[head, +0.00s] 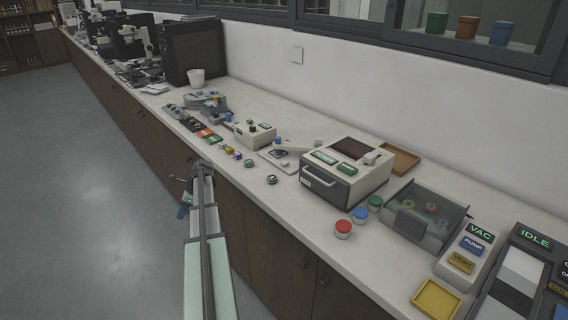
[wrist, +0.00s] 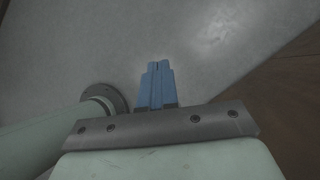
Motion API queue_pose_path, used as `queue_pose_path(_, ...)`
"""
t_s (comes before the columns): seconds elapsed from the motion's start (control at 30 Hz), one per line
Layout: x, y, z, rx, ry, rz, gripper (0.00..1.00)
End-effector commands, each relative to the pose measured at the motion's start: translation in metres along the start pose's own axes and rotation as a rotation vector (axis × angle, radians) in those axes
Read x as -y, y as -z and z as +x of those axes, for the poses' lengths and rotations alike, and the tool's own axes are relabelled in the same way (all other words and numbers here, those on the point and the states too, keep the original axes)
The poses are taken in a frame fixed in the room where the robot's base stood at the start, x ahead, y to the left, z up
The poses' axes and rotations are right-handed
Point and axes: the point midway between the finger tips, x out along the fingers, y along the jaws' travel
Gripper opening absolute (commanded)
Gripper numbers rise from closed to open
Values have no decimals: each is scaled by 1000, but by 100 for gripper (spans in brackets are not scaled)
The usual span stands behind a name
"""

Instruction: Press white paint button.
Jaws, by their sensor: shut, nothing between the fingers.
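I cannot make out a button clearly marked as white paint in either view. A dark panel with a green IDLE display (head: 535,238) is at the right edge of the head view, cut off by the frame, with pale plates and small labelled buttons. Beside it a grey VAC unit (head: 480,232) has a blue PUMP button (head: 472,246) and a yellow VENT button (head: 461,262). My gripper (head: 182,212) hangs off the counter's front edge, over the floor, far left of these panels. In the wrist view its blue fingers (wrist: 157,65) are shut and empty, above bare grey floor.
The long counter (head: 310,228) holds a cream press machine (head: 345,172), a clear-lidded box (head: 425,212), a yellow tray (head: 436,299), and jars with red (head: 343,228), blue (head: 360,215) and green (head: 375,203) lids. Several small items lie near my arm. The floor is open.

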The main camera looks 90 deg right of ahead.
Motion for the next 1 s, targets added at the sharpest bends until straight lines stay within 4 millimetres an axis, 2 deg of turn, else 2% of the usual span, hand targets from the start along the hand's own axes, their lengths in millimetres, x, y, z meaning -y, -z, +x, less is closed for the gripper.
queue_pose_path(0.03, 12, 5, -20, 15, 19, 37, 0)
queue_pose_path(0.2, 36, 22, -81, 64, 69, 164, 0)
queue_pose_path(0.5, 65, 57, -190, 151, 148, 373, 0)
queue_pose_path(0.77, 76, 95, -286, 232, 204, 552, 0)
queue_pose_path(1.0, 71, 143, -368, 309, 242, 727, 0)
